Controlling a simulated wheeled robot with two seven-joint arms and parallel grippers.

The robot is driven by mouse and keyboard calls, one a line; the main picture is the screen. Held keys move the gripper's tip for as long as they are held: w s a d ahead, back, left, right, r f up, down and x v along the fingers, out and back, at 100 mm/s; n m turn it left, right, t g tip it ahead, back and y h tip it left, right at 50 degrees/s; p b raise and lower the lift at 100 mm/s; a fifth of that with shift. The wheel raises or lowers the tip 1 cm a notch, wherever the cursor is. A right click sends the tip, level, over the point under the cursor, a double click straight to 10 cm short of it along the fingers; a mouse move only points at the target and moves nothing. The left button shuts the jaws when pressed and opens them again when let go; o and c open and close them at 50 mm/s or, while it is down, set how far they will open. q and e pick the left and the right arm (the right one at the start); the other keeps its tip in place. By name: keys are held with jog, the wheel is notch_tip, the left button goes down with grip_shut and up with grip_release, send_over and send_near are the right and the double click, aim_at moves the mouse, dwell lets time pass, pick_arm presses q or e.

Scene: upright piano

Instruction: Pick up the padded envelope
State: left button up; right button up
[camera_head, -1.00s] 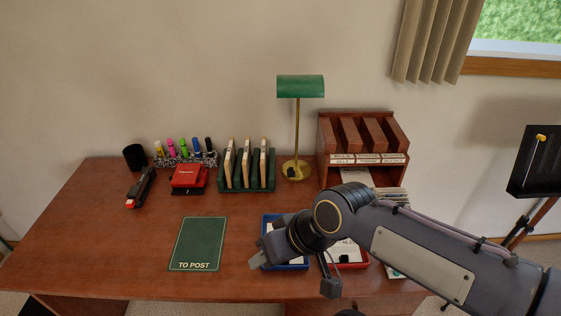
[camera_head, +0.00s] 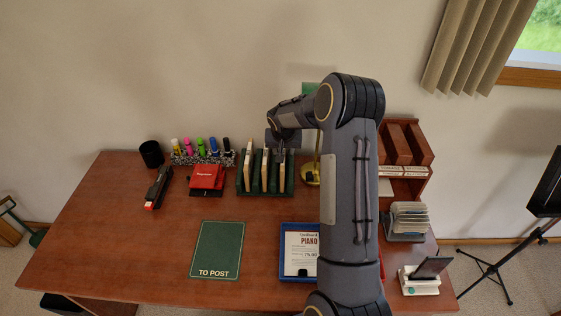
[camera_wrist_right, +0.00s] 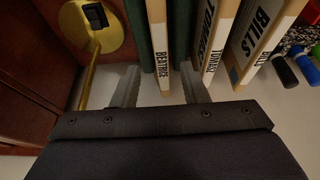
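Several tan-edged, upright envelope-like items stand in a green slotted rack (camera_head: 265,192) at the back of the desk. I cannot tell for sure which is the padded envelope. In the right wrist view one labelled like "BEATRICE" (camera_wrist_right: 160,52) is nearest, with others beside it, one marked "BILLS" (camera_wrist_right: 262,42). My right gripper (camera_head: 282,148) is above the right end of the rack. In the right wrist view its fingers (camera_wrist_right: 162,88) are apart, one on each side of the "BEATRICE" item, with no clear contact. My left gripper is out of view.
A brass lamp (camera_wrist_right: 92,28) stands close beside the rack, partly behind my arm. Markers (camera_head: 200,148) and a red box (camera_head: 206,178) are to the left. A green "TO POST" mat (camera_head: 217,248) and a blue tray (camera_head: 284,268) lie in front.

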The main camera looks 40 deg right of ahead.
jog(key=p+x, duration=0.1)
jog(key=x, duration=0.1)
jog(key=p+x, duration=0.1)
jog(key=x, duration=0.2)
jog(key=shift+a+f, duration=0.15)
jog(key=shift+f, duration=0.15)
jog(key=shift+w+f, duration=0.2)
jog(key=shift+f, duration=0.1)
jog(key=shift+f+b, duration=0.15)
jog(key=shift+b, duration=0.15)
grip_shut()
